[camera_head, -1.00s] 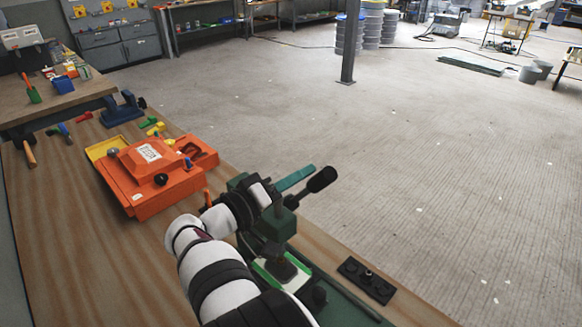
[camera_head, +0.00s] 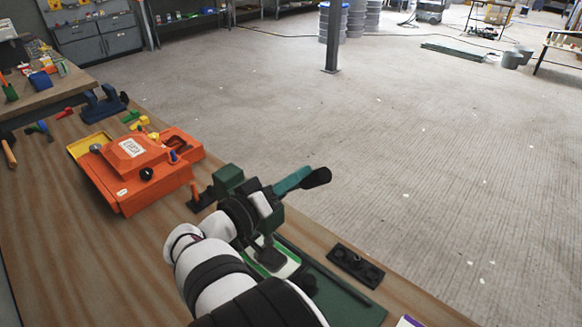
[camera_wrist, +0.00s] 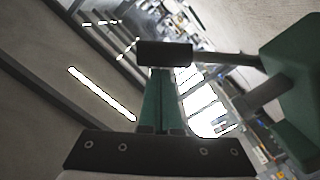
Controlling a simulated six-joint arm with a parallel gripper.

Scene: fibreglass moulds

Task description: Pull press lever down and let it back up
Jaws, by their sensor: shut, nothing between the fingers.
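The press (camera_head: 268,212) is green and stands at the bench's right edge, partly hidden behind my arm in the head view. Its lever ends in a black handle (camera_head: 316,178) that points right and slightly up. My gripper (camera_head: 294,180) has teal fingers, shut and empty, with their tips at the handle. In the wrist view, the black handle (camera_wrist: 165,53) lies across the tips of my gripper (camera_wrist: 160,72). The lever's rod runs right from the handle to the green press head (camera_wrist: 290,80). Whether fingers and handle touch, I cannot tell.
An orange mould case (camera_head: 135,170) sits on the wooden bench (camera_head: 70,240) to the left. A blue vise (camera_head: 103,103) stands farther back. A black plate (camera_head: 355,267) lies right of the press. The floor beyond the bench is open.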

